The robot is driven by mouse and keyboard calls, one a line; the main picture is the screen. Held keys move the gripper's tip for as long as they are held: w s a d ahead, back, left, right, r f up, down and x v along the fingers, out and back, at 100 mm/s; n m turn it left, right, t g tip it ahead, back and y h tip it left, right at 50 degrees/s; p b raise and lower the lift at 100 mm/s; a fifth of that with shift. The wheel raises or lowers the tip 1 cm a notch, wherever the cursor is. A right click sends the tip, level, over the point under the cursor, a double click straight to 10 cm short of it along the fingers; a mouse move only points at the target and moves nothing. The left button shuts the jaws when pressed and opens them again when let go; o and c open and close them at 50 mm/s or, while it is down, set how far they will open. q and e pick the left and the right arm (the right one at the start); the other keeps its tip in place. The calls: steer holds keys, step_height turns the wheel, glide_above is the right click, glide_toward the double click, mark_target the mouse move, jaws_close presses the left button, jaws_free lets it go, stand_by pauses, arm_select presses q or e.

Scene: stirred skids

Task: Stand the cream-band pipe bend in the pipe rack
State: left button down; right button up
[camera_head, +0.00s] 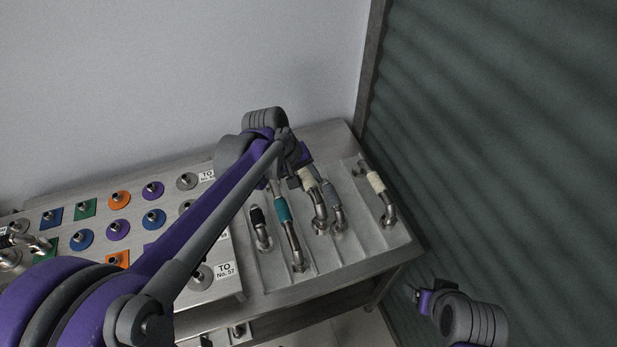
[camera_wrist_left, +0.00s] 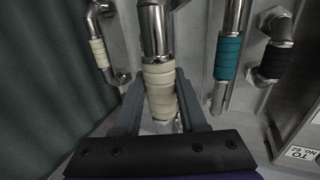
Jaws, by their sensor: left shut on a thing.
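A steel pipe bend with a cream band (camera_head: 308,180) is in my left gripper (camera_head: 303,170) over the steel rack (camera_head: 345,240). In the left wrist view my left gripper (camera_wrist_left: 160,85) is shut, one finger on each side of the cream band (camera_wrist_left: 159,76). The pipe's lower bend reaches down toward the rack; whether it touches is unclear. A second cream-band pipe bend (camera_head: 376,182) stands at the right of the rack, also seen in the left wrist view (camera_wrist_left: 98,52). My right gripper (camera_head: 425,298) is at the lower right, its jaws too small to judge.
A teal-band pipe (camera_head: 283,210) and a black-band pipe (camera_head: 258,217) stand close left of the held pipe. A panel with coloured port plates (camera_head: 118,230) lies left, partly behind my left arm. A dark corrugated wall (camera_head: 500,150) is on the right.

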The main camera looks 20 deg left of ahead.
arm_select(q)
step_height(320, 180, down, 8)
steer(key=b, duration=0.4)
steer(key=shift+r+b, duration=0.25)
steer(key=shift+b, duration=0.05)
arm_select(e)
steer(key=shift+s+f, duration=0.25)
steer(key=shift+f, duration=0.7)
steer(key=shift+s+f, duration=0.3)
steer(key=shift+f, duration=0.65)
steer(key=shift+s+f, duration=0.25)
steer(key=shift+f, duration=0.7)
arm_select(q)
steer(key=shift+f, duration=0.2)
arm_select(e)
steer(key=shift+f, duration=0.2)
arm_select(q)
steer(key=shift+f+b, duration=1.35)
steer(key=shift+f, duration=0.4)
arm_select(e)
steer(key=shift+s+f, duration=0.2)
steer(key=shift+f, duration=1.05)
arm_select(q)
steer(key=shift+f, duration=0.2)
arm_select(e)
steer(key=shift+f, duration=0.15)
arm_select(q)
steer(key=shift+c, duration=1.9)
jaws_free()
